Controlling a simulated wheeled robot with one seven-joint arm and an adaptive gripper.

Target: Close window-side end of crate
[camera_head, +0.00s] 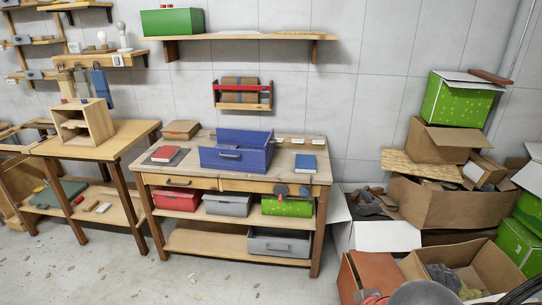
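A blue crate (222,161) stands on top of the wooden workbench (318,177), near its middle. It has a handle slot in its front wall. Its top looks open, and a raised blue panel shows at its back. The detail of its end walls is too small to tell. No window shows in this view, so I cannot tell which end is the window-side one. My gripper is not in view.
A red book (165,154) and a blue book (305,163) lie on either side of the crate. Red, grey and green bins sit on the shelf below. Cardboard boxes (450,203) crowd the right. Floor (120,270) in front of the bench's left is mostly clear, with small scraps.

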